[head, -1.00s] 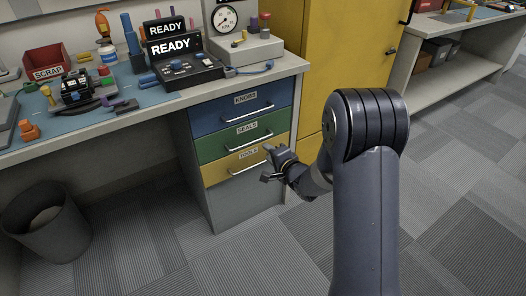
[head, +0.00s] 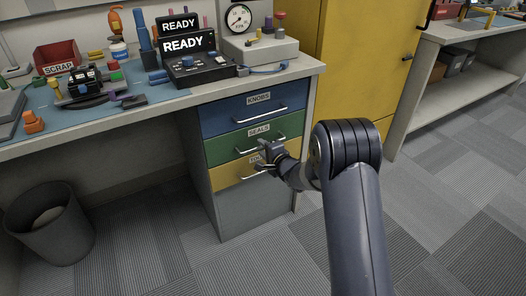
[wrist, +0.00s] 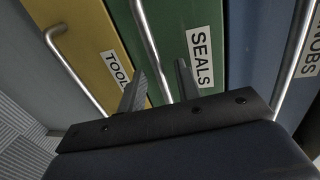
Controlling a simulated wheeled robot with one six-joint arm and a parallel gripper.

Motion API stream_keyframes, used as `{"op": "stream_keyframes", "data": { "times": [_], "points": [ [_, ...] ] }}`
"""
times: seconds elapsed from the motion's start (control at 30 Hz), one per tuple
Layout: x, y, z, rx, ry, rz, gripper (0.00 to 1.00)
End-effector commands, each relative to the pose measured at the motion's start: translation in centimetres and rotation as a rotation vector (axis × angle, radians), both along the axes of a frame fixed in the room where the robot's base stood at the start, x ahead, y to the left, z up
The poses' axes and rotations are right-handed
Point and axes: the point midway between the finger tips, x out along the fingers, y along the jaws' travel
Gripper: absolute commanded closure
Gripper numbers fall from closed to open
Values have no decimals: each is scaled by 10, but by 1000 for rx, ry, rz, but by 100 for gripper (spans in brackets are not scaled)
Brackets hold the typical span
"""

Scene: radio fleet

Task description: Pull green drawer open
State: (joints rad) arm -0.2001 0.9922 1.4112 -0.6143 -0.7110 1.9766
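The green drawer (head: 222,151), labelled SEALS, is the middle of three drawers under the bench and looks shut. Its bar handle (head: 284,139) is partly hidden behind my gripper (head: 264,152) in the head view. In the wrist view the green drawer front (wrist: 212,20) fills the middle. There the two fingers of my gripper (wrist: 160,86) are apart, and the green drawer's handle (wrist: 152,45) runs between them. Neither finger clearly touches the bar, and I cannot tell how deep it sits between them.
The blue KNOBS drawer (head: 222,119) is above and the yellow TOOLS drawer (head: 228,176) below, both shut with bar handles. A yellow cabinet (head: 362,60) stands to the right. A grey bin (head: 50,238) is on the floor at left. The floor in front is clear.

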Motion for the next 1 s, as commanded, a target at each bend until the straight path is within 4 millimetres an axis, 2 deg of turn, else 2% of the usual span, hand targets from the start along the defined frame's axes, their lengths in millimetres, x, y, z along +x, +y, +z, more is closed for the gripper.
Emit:
{"op": "stream_keyframes", "data": {
  "times": [0.37, 0.77, 1.0],
  "points": [
    [4, 3, -1, 0, 0, 0, 68],
    [4, 3, -1, 0, 0, 0, 100],
    [4, 3, -1, -1, 1, 0, 100]
  ]
}}
